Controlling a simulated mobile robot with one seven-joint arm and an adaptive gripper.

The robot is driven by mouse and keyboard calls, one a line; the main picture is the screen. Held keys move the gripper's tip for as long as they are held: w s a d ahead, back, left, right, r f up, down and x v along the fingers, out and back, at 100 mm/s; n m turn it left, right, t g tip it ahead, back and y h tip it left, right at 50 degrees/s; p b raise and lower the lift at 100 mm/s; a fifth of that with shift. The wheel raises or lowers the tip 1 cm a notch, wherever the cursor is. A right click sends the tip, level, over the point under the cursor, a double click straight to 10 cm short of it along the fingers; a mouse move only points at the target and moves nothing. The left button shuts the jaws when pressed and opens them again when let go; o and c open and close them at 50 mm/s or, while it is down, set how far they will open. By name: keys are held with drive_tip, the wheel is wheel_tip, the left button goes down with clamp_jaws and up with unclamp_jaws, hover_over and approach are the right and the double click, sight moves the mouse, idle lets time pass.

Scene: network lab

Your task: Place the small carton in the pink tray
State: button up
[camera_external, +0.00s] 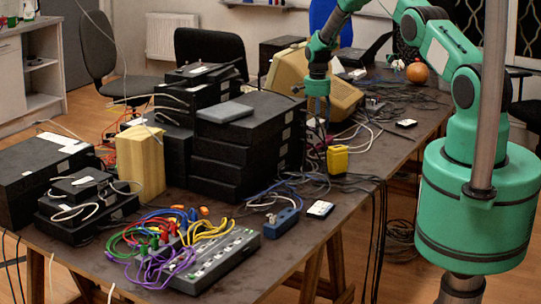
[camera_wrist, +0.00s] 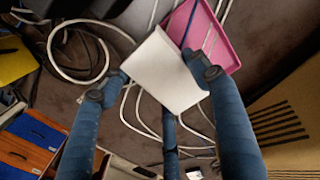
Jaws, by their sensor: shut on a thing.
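In the wrist view, my gripper (camera_wrist: 158,82) is shut on the small carton (camera_wrist: 165,66), a plain white block between its blue fingers. The pink tray (camera_wrist: 226,46) lies past the carton at the upper right, and the carton covers part of it in this view. I cannot tell how high the carton is above the tray. In the external view, my gripper (camera_external: 318,112) points down behind the stack of black boxes. The carton and the tray cannot be made out there.
Black boxes (camera_external: 236,150) stand left of my gripper, and a beige monitor (camera_external: 335,100) is close behind it. A yellow item (camera_external: 338,159) stands in front. Loose cables cover much of the table, including white ones (camera_wrist: 85,25) around the tray.

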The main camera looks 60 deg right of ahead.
drive_tip(key=shift+f, duration=0.35)
drive_tip(key=o, duration=1.3)
drive_tip(key=shift+r, duration=0.2)
wheel_tip(320, 180, up, 12)
drive_tip(key=shift+r, duration=0.15)
